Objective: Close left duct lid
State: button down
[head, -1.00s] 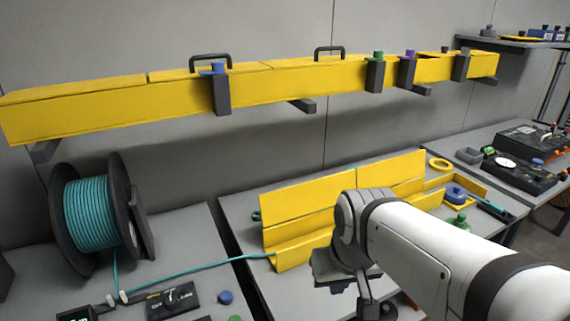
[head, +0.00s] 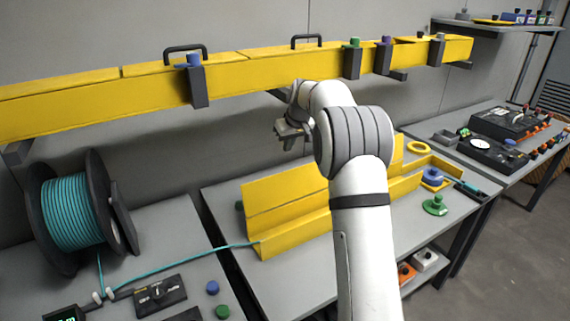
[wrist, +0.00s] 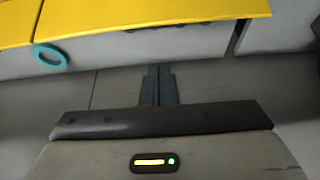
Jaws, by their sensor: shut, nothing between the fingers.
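A yellow duct (head: 300,232) lies on the middle bench with its long front trough uncovered. Its left lid (head: 285,190) stands raised along the back edge, and the right part is partly hidden by my arm. A teal cable (head: 190,249) runs to the duct's left end. My gripper (head: 290,132) is above and behind the raised lid, between the bench and the wall duct, touching neither as far as I can see. In the wrist view its fingers (wrist: 158,85) are shut and empty. Yellow panels (wrist: 150,17) and a teal ring (wrist: 50,57) lie beyond the fingertips.
A long yellow wall duct (head: 110,92) with black handles and clamps runs above the bench. A cable spool (head: 75,212) stands at left. Open air lies above the trough.

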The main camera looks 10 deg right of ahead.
jog(key=shift+w+d+f, duration=0.15)
jog(key=shift+w+f, duration=0.4)
jog(key=shift+w, duration=0.35)
jog(key=p, duration=0.3)
send_over(290, 182)
jog(key=w, duration=0.2)
notch_tip(290, 182, down, 8)
